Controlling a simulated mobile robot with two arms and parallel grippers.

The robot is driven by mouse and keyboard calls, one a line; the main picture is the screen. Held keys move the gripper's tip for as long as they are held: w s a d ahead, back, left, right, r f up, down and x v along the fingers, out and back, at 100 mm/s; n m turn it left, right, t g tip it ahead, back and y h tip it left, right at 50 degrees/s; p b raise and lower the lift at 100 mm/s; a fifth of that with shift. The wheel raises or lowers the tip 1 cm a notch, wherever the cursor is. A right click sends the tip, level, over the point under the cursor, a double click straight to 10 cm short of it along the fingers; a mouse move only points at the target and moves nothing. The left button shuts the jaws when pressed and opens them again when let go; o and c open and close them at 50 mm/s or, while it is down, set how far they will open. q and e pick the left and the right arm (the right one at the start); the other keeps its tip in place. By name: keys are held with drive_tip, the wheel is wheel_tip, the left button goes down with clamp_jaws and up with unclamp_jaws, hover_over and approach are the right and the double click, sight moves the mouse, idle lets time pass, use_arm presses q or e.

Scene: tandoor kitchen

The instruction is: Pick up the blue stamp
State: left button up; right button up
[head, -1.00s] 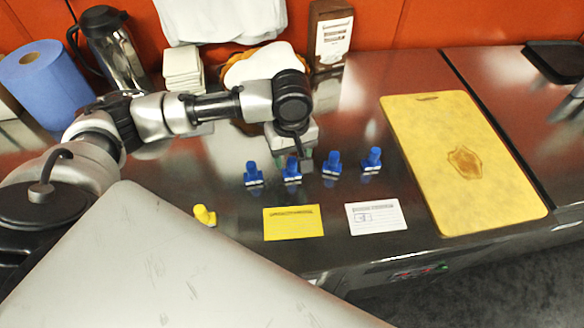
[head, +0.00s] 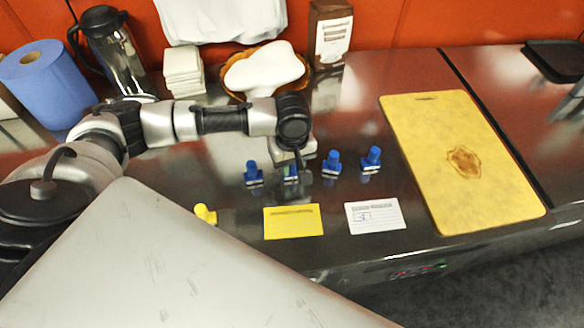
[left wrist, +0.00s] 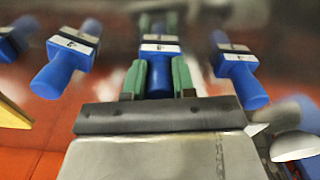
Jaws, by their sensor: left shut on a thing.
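Several blue stamps stand in a row on the dark shiny counter. My left gripper (head: 291,168) is over the second one from the left. In the left wrist view its two green fingers (left wrist: 158,82) lie on either side of that blue stamp (left wrist: 158,66) and are shut on its handle. The stamp's pale base shows beyond the fingertips. In the head view the gripper hides most of this stamp. Other blue stamps stand to its left (head: 253,174) and right (head: 331,163), with another farther right (head: 371,159). My right gripper is not in view.
A yellow stamp (head: 205,214), a yellow card (head: 293,221) and a white card (head: 375,215) lie nearer the front edge. A yellow cutting board (head: 490,190) lies to the right. A bowl (head: 240,96), napkins (head: 184,72) and a blue roll (head: 47,84) stand behind.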

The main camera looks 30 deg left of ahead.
use_arm(q)
drive_tip(key=shift+c, duration=0.5)
drive_tip(key=shift+r, duration=0.1)
drive_tip(key=shift+r, duration=0.2)
wheel_tip(320, 180, up, 4)
drive_tip(key=shift+w+f, duration=0.1)
drive_tip(key=shift+f, duration=0.05)
drive_tip(key=w+d+r+b, duration=0.1)
drive_tip(key=w+d+r, duration=0.1)
drive_tip(key=d, duration=0.3)
drive_tip(key=w+d+r+b, duration=0.1)
drive_tip(key=w+d+r, duration=0.1)
drive_tip(key=d+r, duration=0.2)
drive_tip(key=shift+w+d+r, duration=0.35)
drive_tip(key=shift+d, duration=0.5)
